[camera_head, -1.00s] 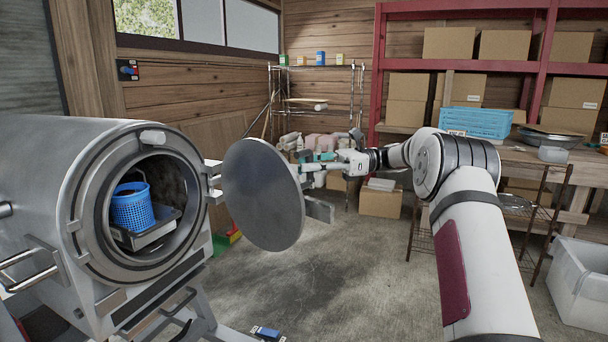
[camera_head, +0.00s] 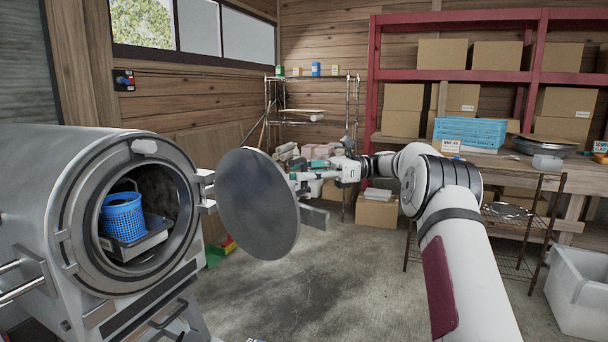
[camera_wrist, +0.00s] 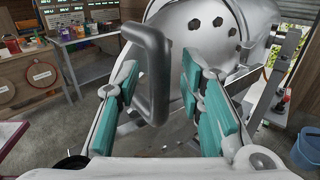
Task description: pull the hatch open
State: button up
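The hatch (camera_head: 258,204), a round grey metal disc, stands swung wide open to the right of the drum-shaped metal vessel (camera_head: 28,190). The vessel's round mouth is uncovered, with a blue basket (camera_head: 123,217) on a tray inside. My gripper (camera_wrist: 158,100), with teal finger pads, is behind the hatch in the head view and partly hidden by it. In the wrist view the grey hatch handle (camera_wrist: 155,75) stands between the two fingers. The fingers are apart, with gaps visible beside the bar.
A shelving rack (camera_head: 465,76) with cardboard boxes and a workbench with a blue crate (camera_head: 470,131) stand at the back right. A white bin (camera_head: 578,290) is at the right edge. The concrete floor (camera_head: 330,290) below the hatch is mostly clear.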

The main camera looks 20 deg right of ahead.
jog(key=d, duration=0.7)
jog(key=shift+s+d, duration=0.25)
jog(key=shift+s, duration=0.1)
